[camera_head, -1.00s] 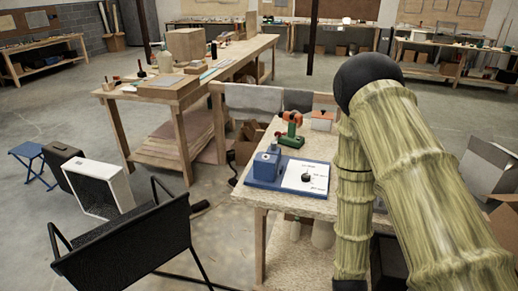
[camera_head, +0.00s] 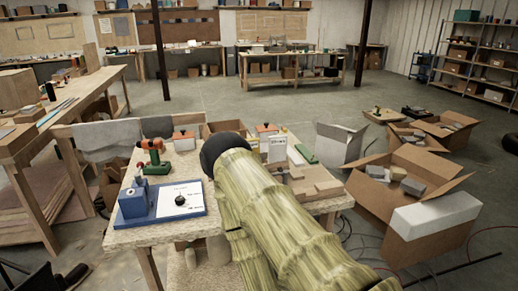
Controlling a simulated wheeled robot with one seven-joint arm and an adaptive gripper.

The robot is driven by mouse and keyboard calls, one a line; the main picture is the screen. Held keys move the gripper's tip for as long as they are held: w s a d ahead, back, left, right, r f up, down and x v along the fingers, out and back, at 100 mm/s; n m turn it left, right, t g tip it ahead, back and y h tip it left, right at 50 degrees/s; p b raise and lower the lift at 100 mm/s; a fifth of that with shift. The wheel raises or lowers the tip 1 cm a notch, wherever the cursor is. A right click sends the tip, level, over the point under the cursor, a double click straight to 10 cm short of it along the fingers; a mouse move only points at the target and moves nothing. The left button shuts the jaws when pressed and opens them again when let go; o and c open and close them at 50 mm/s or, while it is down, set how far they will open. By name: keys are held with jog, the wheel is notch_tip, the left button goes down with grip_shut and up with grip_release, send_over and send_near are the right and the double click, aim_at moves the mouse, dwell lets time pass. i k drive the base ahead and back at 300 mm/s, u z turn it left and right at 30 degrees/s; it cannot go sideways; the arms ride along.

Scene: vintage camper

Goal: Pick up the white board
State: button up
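A flat white board (camera_head: 180,199) with small dark print and a black knob-like piece on it lies on a blue base (camera_head: 160,218), on the near workbench (camera_head: 125,240). A blue block stands at its left. My arm, with a bamboo-like skin and a black rounded joint, crosses the bench just right of the board. My gripper does not show, and the arm hides part of the bench behind it. I cannot tell whether this board is the one named; a white block (camera_head: 435,213) also sits at the edge of an open carton.
A green and orange drill (camera_head: 152,157) stands behind the board. Wooden blocks (camera_head: 310,182) lie right of my arm. Open cartons (camera_head: 405,190) crowd the floor at right. A long workbench (camera_head: 95,85) stands at left. The middle floor (camera_head: 200,105) is clear.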

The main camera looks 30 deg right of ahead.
aim_at(277, 145)
jog(key=k, duration=1)
jog(key=z, duration=1)
jog(key=i, duration=0.8)
jog(key=u, duration=0.05)
